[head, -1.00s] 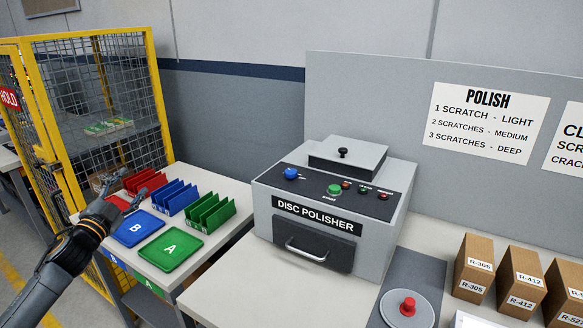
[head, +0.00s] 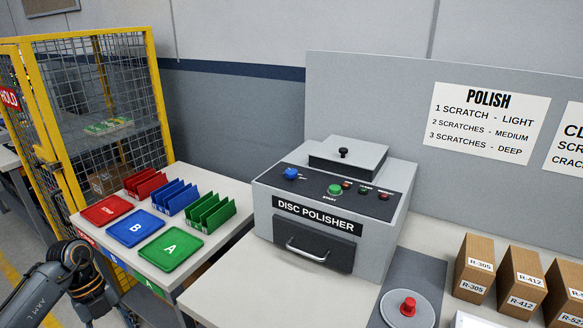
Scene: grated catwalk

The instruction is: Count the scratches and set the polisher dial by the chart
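The grey disc polisher (head: 330,210) stands on the bench in the middle, with a black lid knob on top and a handled front drawer. Its blue dial (head: 291,173) is at the left of the sloped panel; its setting is too small to read. A green start button (head: 334,189) and several small lamps sit to its right. The polish chart (head: 487,123) on the back panel reads 1 scratch light, 2 scratches medium, 3 scratches deep. No disc with scratches shows. My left arm is at the lower left, its fingers out of frame. My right gripper does not show.
Red, blue and green trays (head: 171,250) lie on the left table, with matching slotted racks (head: 210,212) behind. A yellow mesh cage (head: 100,110) stands behind them. A round grey plate with a red knob (head: 407,304) and cardboard boxes (head: 520,279) are at the right.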

